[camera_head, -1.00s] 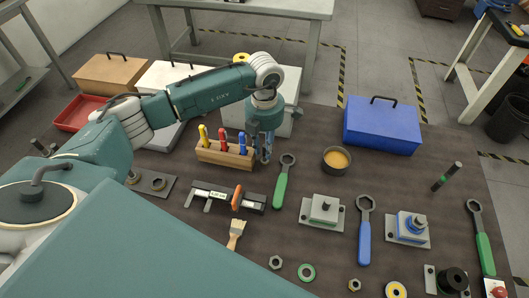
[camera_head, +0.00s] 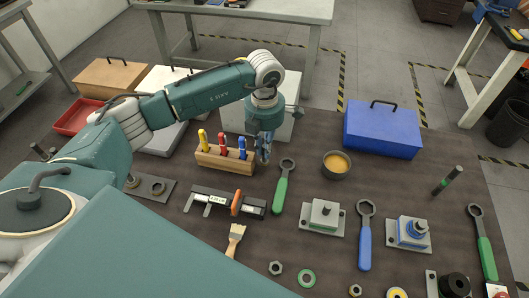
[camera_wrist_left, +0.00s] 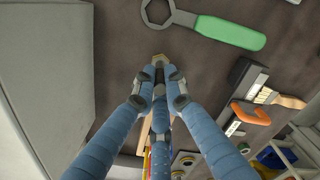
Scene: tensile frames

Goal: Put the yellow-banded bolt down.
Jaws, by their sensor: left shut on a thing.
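My left gripper (camera_head: 264,156) is beside the right end of the wooden screwdriver rack, left of the green wrench. In the left wrist view, the gripper (camera_wrist_left: 159,85) is shut on a narrow bolt, whose tan hexagonal end (camera_wrist_left: 159,60) shows just beyond the fingertips. The fingers cover most of its shaft, and I cannot make out a yellow band. In the head view the bolt is hidden or too small to tell, and I cannot tell whether it touches the table. My right gripper is not in view.
The wooden screwdriver rack (camera_head: 222,159) stands close left of the gripper. A green-handled wrench (camera_head: 280,194), a caliper (camera_head: 213,199) and a bowl (camera_head: 336,166) lie around it. A grey box (camera_head: 285,110) stands behind.

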